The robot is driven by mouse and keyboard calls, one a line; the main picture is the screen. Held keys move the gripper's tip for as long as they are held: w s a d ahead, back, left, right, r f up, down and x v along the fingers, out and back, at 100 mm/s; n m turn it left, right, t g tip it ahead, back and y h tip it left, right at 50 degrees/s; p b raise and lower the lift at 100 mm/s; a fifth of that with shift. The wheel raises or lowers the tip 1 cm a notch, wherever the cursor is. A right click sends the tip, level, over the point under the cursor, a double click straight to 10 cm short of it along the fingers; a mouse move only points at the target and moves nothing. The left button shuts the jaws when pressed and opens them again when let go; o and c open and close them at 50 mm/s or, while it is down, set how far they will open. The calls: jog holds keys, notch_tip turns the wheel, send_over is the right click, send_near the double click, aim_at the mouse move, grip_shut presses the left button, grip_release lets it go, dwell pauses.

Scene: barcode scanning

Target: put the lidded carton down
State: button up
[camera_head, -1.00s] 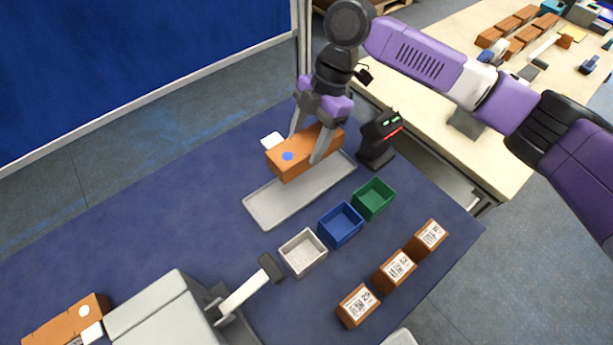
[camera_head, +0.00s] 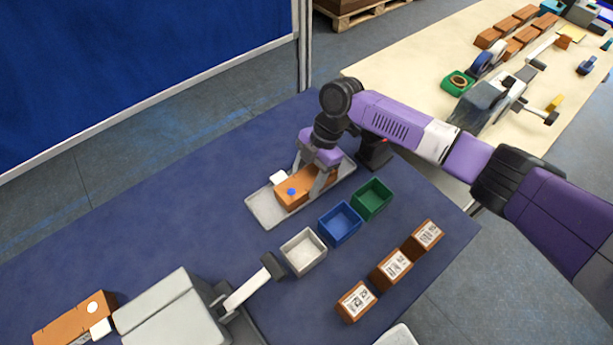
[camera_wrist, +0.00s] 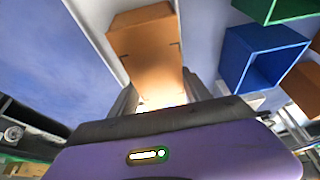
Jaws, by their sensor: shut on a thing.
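The lidded carton (camera_head: 291,196) is an orange-brown box with a blue dot on its end and a white piece at its left side. My gripper (camera_head: 308,189) is shut on the carton, with a finger on its near side. The carton is over the grey tray (camera_head: 262,210), low down; I cannot tell whether it touches the tray floor. In the wrist view the carton (camera_wrist: 145,45) reaches out from between the fingers, above the pale tray. The far finger is partly hidden.
White (camera_head: 303,252), blue (camera_head: 340,223) and green (camera_head: 372,198) bins stand right of the tray. Several labelled brown boxes (camera_head: 391,268) line the table's right side. A dark scanner (camera_head: 374,153) stands behind the tray. Another orange carton (camera_head: 72,322) lies front left. The table's left is clear.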

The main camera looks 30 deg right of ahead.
jog(key=shift+f, duration=0.1)
jog(key=o, duration=1.5)
jog(key=s+b+v, duration=0.1)
jog(key=b+v, duration=0.2)
jog(key=v, duration=0.9)
jog(key=shift+w, duration=0.45)
